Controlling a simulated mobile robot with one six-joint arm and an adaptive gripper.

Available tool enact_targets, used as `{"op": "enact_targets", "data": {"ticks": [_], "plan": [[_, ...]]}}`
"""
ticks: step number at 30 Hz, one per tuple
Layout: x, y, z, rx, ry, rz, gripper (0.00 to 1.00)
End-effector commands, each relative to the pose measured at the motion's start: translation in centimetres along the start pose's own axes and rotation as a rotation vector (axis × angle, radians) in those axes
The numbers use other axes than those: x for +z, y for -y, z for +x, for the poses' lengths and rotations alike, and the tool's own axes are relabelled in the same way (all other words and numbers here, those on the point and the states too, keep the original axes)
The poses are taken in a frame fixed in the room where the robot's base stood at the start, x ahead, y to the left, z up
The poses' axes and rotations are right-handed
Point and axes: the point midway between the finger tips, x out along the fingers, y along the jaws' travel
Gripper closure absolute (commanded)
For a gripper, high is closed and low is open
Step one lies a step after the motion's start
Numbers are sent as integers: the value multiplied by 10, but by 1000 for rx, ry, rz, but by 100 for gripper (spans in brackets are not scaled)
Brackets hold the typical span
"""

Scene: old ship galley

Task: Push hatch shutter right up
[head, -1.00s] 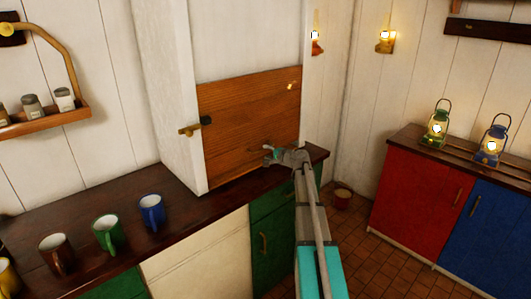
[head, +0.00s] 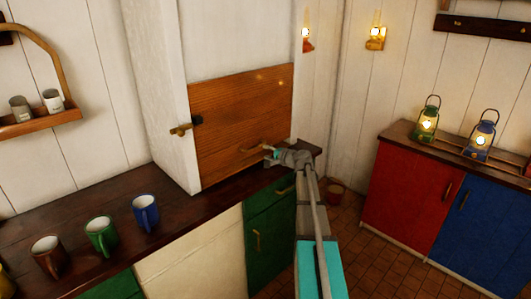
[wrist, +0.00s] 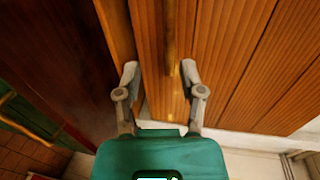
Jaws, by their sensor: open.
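The hatch shutter (head: 235,110) is an orange-brown wooden panel in the white wall box. It is down, its lower edge close to the dark counter. A brass handle (head: 253,148) sits low on it. My gripper (head: 270,154) is at the shutter's lower right, close to the handle's right end. In the wrist view my gripper (wrist: 160,70) is open, its fingers apart in front of the wood (wrist: 235,60). A brass bar (wrist: 171,40) shows between them, nearer the right finger; I cannot tell whether they touch it.
A brass latch (head: 180,130) with a black piece is at the shutter's left. The counter (head: 185,213) carries several mugs, the blue mug (head: 146,213) nearest the box. Green (head: 426,120) and blue (head: 481,133) lanterns stand on the right cabinet.

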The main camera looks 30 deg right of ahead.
Motion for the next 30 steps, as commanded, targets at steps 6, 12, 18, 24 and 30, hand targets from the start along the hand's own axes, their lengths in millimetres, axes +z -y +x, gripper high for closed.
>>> {"op": "enact_targets", "data": {"ticks": [6,12,18,24,30], "plan": [[0,0,-12,0,0,0,49],[0,0,-22,0,-1,0,49],[0,0,-31,0,-1,0,49],[0,0,-41,0,0,1,49],[0,0,-51,0,-1,0,49]]}}
